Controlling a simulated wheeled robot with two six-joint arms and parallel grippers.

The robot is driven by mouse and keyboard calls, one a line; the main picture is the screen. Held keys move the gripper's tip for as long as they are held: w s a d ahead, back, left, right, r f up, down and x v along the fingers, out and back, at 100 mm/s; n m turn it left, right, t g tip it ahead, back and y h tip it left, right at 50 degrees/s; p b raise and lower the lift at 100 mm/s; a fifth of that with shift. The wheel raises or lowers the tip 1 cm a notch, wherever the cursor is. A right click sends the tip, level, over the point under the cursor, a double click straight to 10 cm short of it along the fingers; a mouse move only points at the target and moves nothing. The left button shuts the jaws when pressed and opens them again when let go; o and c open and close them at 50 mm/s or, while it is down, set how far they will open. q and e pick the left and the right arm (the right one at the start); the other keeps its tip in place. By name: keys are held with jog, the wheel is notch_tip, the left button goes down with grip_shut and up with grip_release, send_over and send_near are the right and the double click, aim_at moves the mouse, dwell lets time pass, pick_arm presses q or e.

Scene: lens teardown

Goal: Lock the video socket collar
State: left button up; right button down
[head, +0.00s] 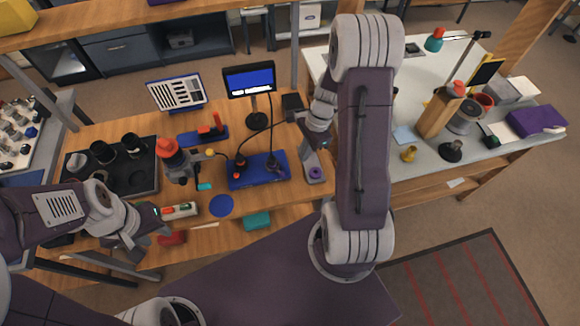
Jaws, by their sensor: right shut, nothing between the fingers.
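A blue box (258,176) lies on the wooden bench with two plug-like fittings on its top, an orange and black one (239,166) at the left and a dark one (273,162) at the right. Dark cables rise from them. The collar is too small to make out, so I cannot tell whether it is locked. My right gripper (304,124) is shut and empty, up and right of the box, apart from the dark fitting. My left gripper (140,232) is at the bench's front left, far from the box; its fingers are unclear.
A monitor with a blue screen (250,80) stands behind the box. A grey block with a purple ring (314,174) is close on the right. A black tray (138,178) and a red-topped device (170,150) are left. A blue disc (221,205) lies in front.

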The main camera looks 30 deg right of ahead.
aim_at(275, 169)
jog(key=x, duration=0.4)
jog(key=shift+d+f, duration=0.1)
jog(key=shift+f, duration=0.05)
jog(key=a, duration=0.3)
jog(key=shift+w+a+f, duration=0.1)
jog(key=shift+w+f, duration=0.05)
jog(key=shift+f, duration=0.25)
jog(key=shift+a, duration=0.45)
jog(key=shift+d+f, duration=0.1)
